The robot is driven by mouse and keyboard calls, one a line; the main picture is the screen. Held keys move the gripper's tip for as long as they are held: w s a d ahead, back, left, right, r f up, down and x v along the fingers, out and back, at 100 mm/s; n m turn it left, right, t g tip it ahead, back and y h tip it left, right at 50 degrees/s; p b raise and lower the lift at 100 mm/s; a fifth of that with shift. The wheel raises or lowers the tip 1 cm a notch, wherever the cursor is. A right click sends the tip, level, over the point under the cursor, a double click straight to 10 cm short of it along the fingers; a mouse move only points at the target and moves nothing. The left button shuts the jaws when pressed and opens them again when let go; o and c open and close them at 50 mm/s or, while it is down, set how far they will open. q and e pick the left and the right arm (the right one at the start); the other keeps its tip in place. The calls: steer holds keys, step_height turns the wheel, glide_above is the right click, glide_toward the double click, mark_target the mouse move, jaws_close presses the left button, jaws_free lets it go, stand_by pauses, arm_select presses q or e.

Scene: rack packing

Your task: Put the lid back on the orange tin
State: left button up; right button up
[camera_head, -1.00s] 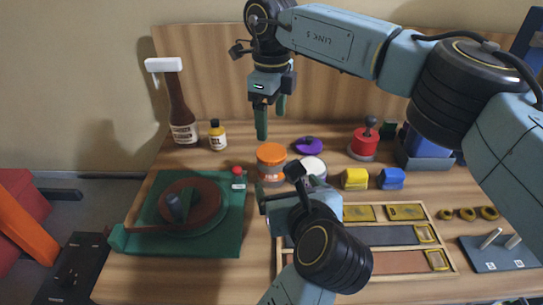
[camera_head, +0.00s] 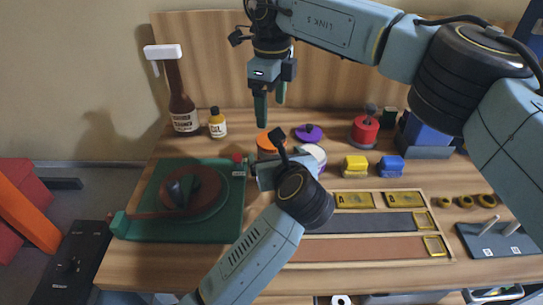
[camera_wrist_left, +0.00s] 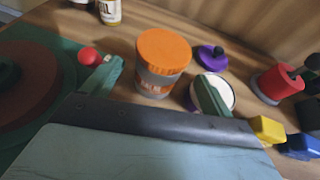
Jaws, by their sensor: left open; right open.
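The orange tin (camera_head: 268,142) has a grey body with orange lettering; in the left wrist view its orange lid (camera_wrist_left: 164,50) appears to sit on top. My left gripper (camera_head: 266,160) is open just in front of the tin; in the left wrist view the tin stands between and beyond its two fingers (camera_wrist_left: 156,88). My left gripper hides the tin's lower part in the head view. My right gripper (camera_head: 271,104) is open and empty, pointing down above and behind the tin. Whether the lid is seated fully cannot be told.
A white-topped round container (camera_head: 313,153) stands right of the tin, with a purple knobbed lid (camera_head: 308,133) behind it. A red-knobbed item (camera_head: 239,162) and a green turntable (camera_head: 160,222) lie left. Bottles (camera_head: 217,123), yellow (camera_head: 355,166) and blue blocks (camera_head: 390,166) stand around.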

mark_target(275, 155)
arm_select(q)
steer(key=shift+x, duration=1.65)
steer(key=c, duration=1.8)
arm_select(e)
steer(key=shift+c, duration=1)
arm_select(q)
jaws_close()
arm_select(e)
steer(key=n, duration=0.4)
steer(key=shift+n, duration=0.3)
steer(key=n, duration=0.4)
steer(key=shift+f, duration=4)
